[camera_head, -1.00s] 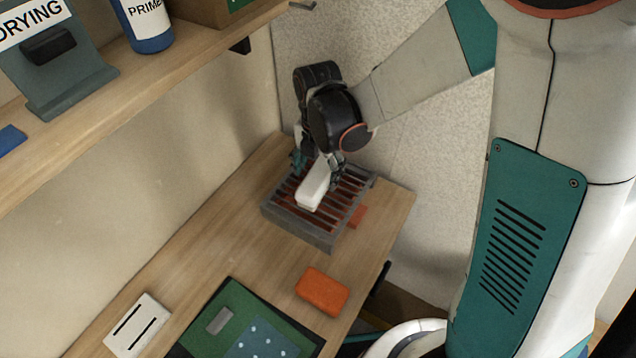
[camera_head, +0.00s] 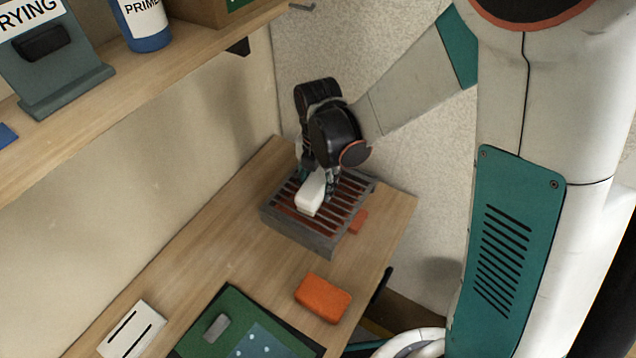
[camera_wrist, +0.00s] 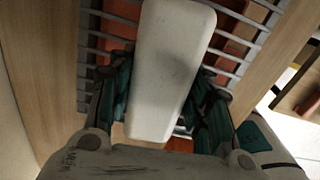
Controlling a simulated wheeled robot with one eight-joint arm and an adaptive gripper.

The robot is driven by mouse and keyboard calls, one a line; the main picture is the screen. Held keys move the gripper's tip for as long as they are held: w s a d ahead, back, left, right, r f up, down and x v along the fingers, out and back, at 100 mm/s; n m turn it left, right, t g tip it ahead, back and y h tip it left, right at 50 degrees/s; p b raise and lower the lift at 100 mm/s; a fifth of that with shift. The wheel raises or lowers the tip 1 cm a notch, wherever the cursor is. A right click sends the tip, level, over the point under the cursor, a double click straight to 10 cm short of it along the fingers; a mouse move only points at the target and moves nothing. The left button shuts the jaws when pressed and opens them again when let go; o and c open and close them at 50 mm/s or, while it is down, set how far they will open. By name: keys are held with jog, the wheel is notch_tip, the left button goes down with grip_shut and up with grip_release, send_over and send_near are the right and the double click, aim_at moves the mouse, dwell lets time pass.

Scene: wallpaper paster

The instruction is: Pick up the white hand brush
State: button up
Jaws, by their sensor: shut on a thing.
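The white hand brush (camera_head: 311,194) is a pale oblong block over the slatted grey rack (camera_head: 296,231) on the wooden bench. My gripper (camera_head: 318,180) points down at the rack, with its fingers on either side of the brush's far part. In the wrist view the brush (camera_wrist: 168,65) runs lengthwise between the dark green fingers of my gripper (camera_wrist: 162,105), which are shut on it. The slats and reddish pieces under them show beneath the brush. I cannot tell whether the brush touches the slats. Its underside is hidden.
An orange block (camera_head: 323,297) lies on the bench in front of the rack. A green mat (camera_head: 245,330) and a white slotted plate (camera_head: 132,331) lie nearer. A shelf (camera_head: 150,75) with a blue bottle (camera_head: 145,25) overhangs at the upper left. The bench between is bare.

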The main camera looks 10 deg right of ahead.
aim_at(318, 178)
notch_tip(318, 178, up, 20)
jog(key=p, duration=1.4)
jog(key=o, duration=0.6)
jog(key=c, duration=0.4)
jog(key=shift+c, duration=0.2)
